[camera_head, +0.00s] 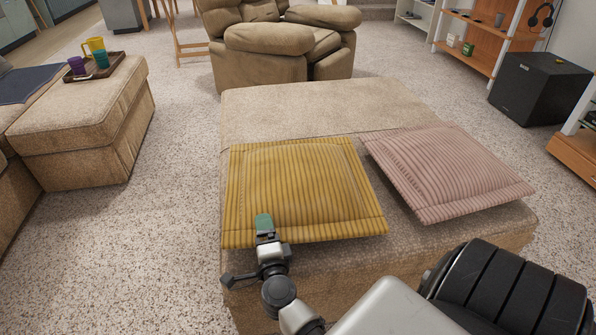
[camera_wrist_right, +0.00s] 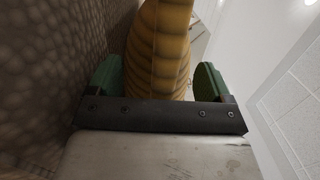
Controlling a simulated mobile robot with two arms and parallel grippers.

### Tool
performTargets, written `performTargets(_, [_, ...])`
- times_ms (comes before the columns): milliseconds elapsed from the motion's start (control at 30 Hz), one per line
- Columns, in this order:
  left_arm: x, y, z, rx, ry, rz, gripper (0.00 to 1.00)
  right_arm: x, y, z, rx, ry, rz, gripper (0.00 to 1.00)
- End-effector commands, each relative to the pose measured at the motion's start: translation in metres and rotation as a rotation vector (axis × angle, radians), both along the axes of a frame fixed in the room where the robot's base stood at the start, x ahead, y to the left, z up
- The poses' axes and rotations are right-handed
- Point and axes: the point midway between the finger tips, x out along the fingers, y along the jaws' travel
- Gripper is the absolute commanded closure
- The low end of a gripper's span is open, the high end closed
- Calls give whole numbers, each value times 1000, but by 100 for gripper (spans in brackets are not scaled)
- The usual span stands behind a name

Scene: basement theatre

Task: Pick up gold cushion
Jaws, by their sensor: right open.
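The gold cushion (camera_head: 300,185), a ribbed square, lies flat on the left part of the beige ottoman (camera_head: 300,105). My right gripper (camera_head: 264,224) is at the cushion's near edge, left of its middle. In the right wrist view, the gold cushion's edge (camera_wrist_right: 160,45) stands between the two green fingertips of my right gripper (camera_wrist_right: 157,82). The fingers are apart, one on each side of the cushion; I cannot tell whether either touches it. The ottoman's fabric fills the left of that view. My left gripper is not in view.
A pink ribbed cushion (camera_head: 447,170) lies to the right on the same ottoman. A beige armchair (camera_head: 275,50) stands behind. Another ottoman (camera_head: 85,120) at left bears a tray with cups. A black speaker (camera_head: 540,88) stands at right. Carpet between them is clear.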

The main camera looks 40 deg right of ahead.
Motion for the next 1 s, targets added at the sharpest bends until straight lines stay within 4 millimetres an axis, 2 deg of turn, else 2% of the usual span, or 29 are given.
performTargets(167, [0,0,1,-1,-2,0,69,0,0,0,0,0,0,19])
performTargets(600, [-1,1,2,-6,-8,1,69,0,0,0,-1,0,0,85])
performTargets(1000, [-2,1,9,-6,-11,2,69,0,0,8,-3,-2,-1,87])
